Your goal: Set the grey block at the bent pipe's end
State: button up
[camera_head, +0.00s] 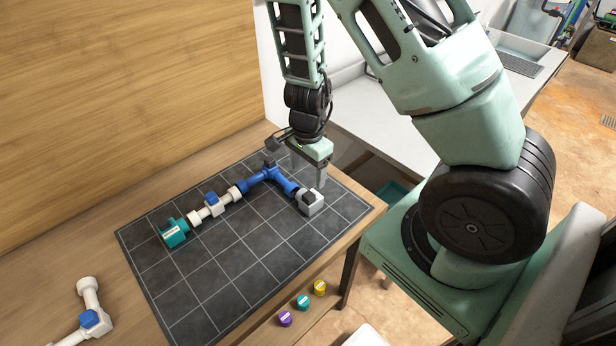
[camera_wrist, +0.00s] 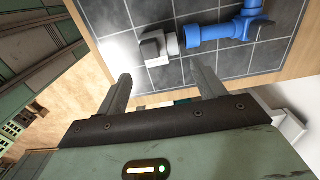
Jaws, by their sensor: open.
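The grey block (camera_head: 312,207), with a dark patch on top, sits on the dark gridded mat at the near end of the blue bent pipe (camera_head: 270,175). In the wrist view the grey block (camera_wrist: 154,50) is beside a light grey collar (camera_wrist: 173,43) at the end of the blue pipe (camera_wrist: 215,33). Block and collar look touching, though a small gap cannot be ruled out. My gripper (camera_head: 308,176) is above and just behind the block, fingers pointing down. In the wrist view my gripper (camera_wrist: 161,70) is open, with nothing between its fingers.
The pipe line continues through white fittings with a blue valve (camera_head: 211,198) to a teal unit (camera_head: 174,232). A separate white pipe (camera_head: 88,300) lies at the lower left. Purple (camera_head: 286,319), teal (camera_head: 303,302) and yellow (camera_head: 320,287) caps lie near the front edge. The mat's front (camera_head: 240,285) is clear.

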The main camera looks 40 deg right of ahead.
jog(key=shift+r, duration=0.95)
jog(key=s+a+r+n+y, duration=0.1)
jog(key=s+a+r+n, duration=0.2)
jog(key=a+r+n, duration=0.45)
jog(key=s+a+r+n+y, duration=0.2)
jog(key=s+a+r+n, duration=0.25)
jog(key=a, duration=0.65)
jog(key=s+a+r+n+h, duration=0.2)
jog(key=s+a+r+n, duration=0.2)
jog(key=s+n, duration=0.6)
notch_tip(320, 180, up, 3)
jog(key=n, duration=0.3)
jog(key=shift+s, duration=0.15)
jog(key=shift+a+f, duration=0.1)
notch_tip(320, 180, down, 8)
jog(key=b, duration=0.7)
